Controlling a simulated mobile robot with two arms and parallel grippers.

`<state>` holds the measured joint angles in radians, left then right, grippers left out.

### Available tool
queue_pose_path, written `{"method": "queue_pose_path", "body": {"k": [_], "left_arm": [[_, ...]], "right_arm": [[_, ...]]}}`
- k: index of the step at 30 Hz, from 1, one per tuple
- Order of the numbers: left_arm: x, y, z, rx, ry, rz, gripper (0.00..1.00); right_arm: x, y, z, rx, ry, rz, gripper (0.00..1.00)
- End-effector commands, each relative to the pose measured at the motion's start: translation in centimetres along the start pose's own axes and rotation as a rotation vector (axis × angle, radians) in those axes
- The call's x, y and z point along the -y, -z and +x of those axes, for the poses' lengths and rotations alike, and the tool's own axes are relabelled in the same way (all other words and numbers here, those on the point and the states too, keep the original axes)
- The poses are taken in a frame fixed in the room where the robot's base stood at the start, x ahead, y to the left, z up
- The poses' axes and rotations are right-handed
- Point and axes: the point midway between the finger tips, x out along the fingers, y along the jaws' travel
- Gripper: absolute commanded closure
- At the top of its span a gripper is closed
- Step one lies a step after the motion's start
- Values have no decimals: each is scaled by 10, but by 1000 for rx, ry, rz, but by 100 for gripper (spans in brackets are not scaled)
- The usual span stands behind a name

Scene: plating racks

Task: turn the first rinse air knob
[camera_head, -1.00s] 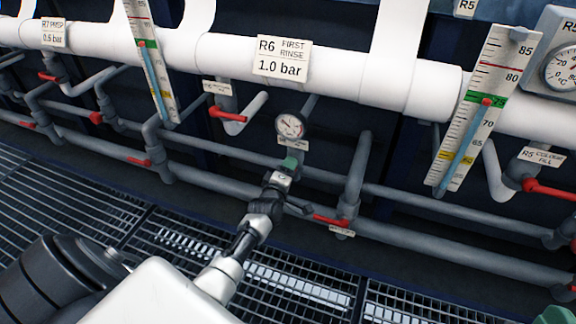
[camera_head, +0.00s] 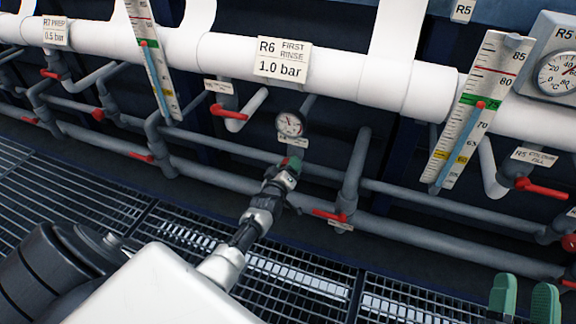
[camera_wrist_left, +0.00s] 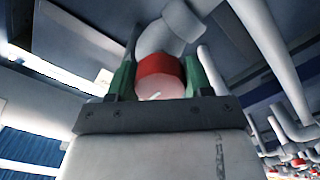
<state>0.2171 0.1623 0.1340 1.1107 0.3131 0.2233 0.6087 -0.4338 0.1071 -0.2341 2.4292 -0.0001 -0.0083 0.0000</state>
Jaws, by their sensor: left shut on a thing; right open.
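The first rinse air knob (camera_wrist_left: 160,68) is a red round knob with a pale pink face and a short white mark, on a grey pipe end. In the left wrist view it sits between the two green fingers of my left gripper (camera_wrist_left: 158,80), which are shut on it. In the head view my left gripper (camera_head: 289,166) is below the small round gauge (camera_head: 290,123) and mostly hides the knob. The R6 First Rinse sign (camera_head: 282,60) reads 1.0 bar. My right gripper (camera_head: 524,299) is open and empty at the lower right.
Red lever handles (camera_head: 331,215) stick out from the grey pipes around my left gripper. A thick white pipe (camera_head: 380,75) runs above. Thermometer scales (camera_head: 474,110) stand left and right. Grating floor (camera_head: 180,235) lies below.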

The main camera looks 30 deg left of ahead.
Motion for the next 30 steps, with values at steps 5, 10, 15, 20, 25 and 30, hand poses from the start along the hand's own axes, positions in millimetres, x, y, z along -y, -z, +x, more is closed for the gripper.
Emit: {"method": "queue_pose_path", "body": {"k": [5, 10, 15, 20, 25, 30], "left_arm": [[0, -2, 0, 3, 1, 2, 73], [0, -2, 0, 3, 1, 1, 73], [0, -1, 0, 2, 1, 1, 27], [0, -1, 0, 1, 1, 1, 24], [0, 0, -1, 1, 1, 1, 24], [-1, 0, -12, 1, 1, 1, 24]], "right_arm": [[0, 0, 0, 3, 0, 0, 56], [0, 0, 0, 3, 0, 0, 56], [0, 0, 0, 2, 0, 0, 56], [0, 0, 0, 2, 0, 0, 56], [0, 0, 0, 4, 0, 0, 56], [-2, -12, -2, 115, -6, -4, 56]]}}
